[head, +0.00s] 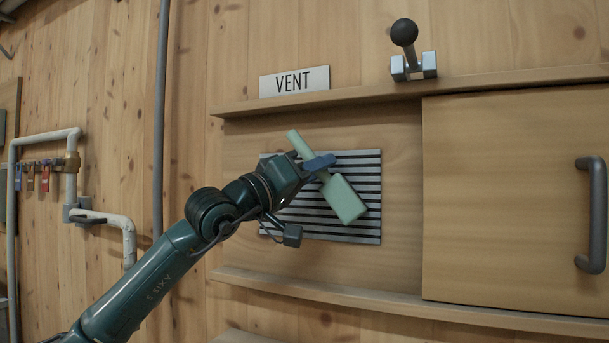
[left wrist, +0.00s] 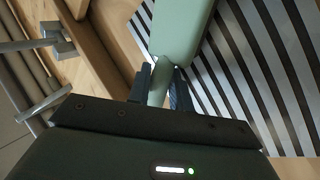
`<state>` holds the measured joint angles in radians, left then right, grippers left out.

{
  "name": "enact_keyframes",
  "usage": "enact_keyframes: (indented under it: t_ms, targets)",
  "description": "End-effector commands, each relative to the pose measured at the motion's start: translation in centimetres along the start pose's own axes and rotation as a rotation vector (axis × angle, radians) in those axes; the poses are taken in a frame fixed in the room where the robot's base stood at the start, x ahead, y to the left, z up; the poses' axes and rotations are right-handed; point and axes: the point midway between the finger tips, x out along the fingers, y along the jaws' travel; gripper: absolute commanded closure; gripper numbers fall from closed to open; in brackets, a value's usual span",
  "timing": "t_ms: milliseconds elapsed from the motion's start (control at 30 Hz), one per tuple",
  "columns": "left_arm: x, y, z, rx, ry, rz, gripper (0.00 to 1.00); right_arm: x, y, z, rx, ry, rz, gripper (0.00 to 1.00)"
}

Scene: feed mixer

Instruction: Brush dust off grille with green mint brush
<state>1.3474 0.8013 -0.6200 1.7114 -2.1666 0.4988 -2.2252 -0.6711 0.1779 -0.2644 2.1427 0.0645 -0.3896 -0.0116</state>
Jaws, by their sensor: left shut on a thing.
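The mint green brush (head: 342,197) is held in my left gripper (head: 322,166), which is shut on its handle. The brush is tilted, with its wide head down and to the right and its handle end up and to the left. It is in front of the grille (head: 362,165), a slatted panel on the wooden wall. In the left wrist view the brush (left wrist: 180,35) extends away between the fingers (left wrist: 160,90), with the grille's stripes (left wrist: 270,60) behind it. I cannot tell whether the brush touches the grille. No dust is clearly visible. My right gripper is not in view.
A VENT sign (head: 295,81) stands above the grille on the upper rail (head: 380,93). A sliding wooden panel (head: 500,200) with a dark handle (head: 592,215) is to the right. A black-knobbed lever (head: 405,45) is above. Pipes with coloured tags (head: 45,178) are at left.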

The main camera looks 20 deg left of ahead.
Motion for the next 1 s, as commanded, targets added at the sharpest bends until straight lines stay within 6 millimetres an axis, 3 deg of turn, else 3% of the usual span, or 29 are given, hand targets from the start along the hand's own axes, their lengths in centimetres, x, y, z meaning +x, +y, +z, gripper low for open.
enact_keyframes:
  t_ms: [33,700,1000]
  targets:
    - [0.1,0.2,0.4,-0.001,-0.001,0.001,1.00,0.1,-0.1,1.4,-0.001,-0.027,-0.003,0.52]
    - [2.0,3.0,2.7,-0.001,0.001,0.001,1.00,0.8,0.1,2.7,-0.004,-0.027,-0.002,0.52]
    - [2.0,2.8,2.4,0.001,0.001,-0.003,1.00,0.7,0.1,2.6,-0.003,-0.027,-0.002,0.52]
